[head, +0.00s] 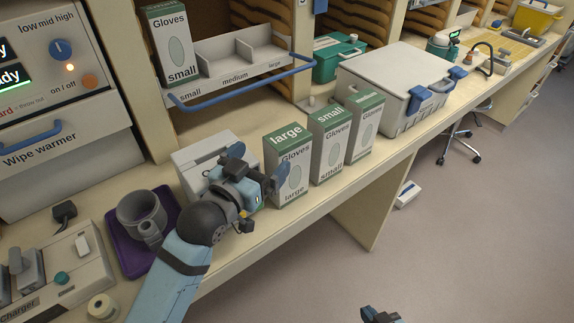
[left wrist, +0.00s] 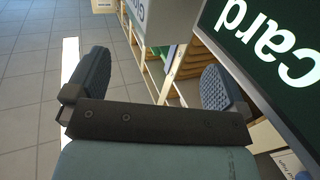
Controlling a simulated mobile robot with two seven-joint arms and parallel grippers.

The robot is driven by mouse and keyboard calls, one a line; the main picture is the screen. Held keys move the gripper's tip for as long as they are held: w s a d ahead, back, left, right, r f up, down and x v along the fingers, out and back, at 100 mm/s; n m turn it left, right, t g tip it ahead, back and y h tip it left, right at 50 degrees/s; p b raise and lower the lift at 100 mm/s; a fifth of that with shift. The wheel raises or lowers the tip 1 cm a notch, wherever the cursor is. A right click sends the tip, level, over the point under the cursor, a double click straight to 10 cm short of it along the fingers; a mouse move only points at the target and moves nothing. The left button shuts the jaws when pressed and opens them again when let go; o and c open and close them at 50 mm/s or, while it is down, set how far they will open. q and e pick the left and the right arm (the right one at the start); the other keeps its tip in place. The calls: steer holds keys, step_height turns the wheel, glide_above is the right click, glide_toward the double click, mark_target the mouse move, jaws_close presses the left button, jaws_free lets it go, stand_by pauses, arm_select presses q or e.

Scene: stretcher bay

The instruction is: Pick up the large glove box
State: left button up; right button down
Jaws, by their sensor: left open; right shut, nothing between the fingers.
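The large glove box (head: 291,178), white with a green top band, stands upright on the counter, leftmost of a row of three. My left gripper (head: 260,172) is open just to its left, with one finger close to the box's left side; I cannot tell whether they touch. In the left wrist view, the open fingers (left wrist: 156,88) have nothing between them that I can see held. A pale box with part of the word "Gloves" (left wrist: 160,20) shows beyond them, its size label unreadable. My right gripper (head: 380,315) is at the bottom edge, shut and empty, mostly cut off.
A small glove box (head: 329,148) and another glove box (head: 365,128) stand to the right. A grey-white case (head: 395,75) is behind them. A pale box (head: 205,158) sits behind my left gripper. A labelled rack (head: 240,75) holds another small box (head: 172,45). The counter's front edge is close.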

mark_target(281, 139)
arm_select(q)
steer(key=x, duration=0.8)
steer(key=shift+d+f+p, duration=0.1)
steer(key=shift+f+p, duration=0.2)
steer(key=shift+p, duration=0.05)
steer(key=shift+s, duration=0.1)
jaws_close()
steer(key=shift+r, duration=0.15)
